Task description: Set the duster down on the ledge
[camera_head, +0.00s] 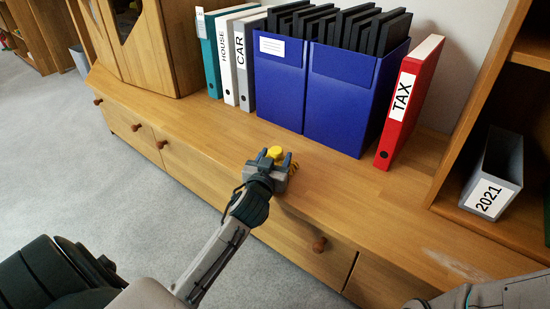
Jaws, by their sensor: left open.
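The duster (276,153) shows as a small yellow piece at my left gripper, with some yellow and dark stripes just right of the fingers. It is on the wooden ledge (340,200), near its front edge. Most of it is hidden by the gripper. My left gripper (275,161) is open, with its fingers on either side of the yellow piece. I cannot tell whether the fingers touch it. Part of my right arm shows at the bottom right; its gripper is out of view.
Blue boxes (335,105) of black files stand behind the gripper. A red TAX binder (408,100) leans right of them, with CAR and HOUSE binders left. A grey 2021 box (495,175) sits on the right shelf. A pale smear (455,265) marks the ledge's clear right part.

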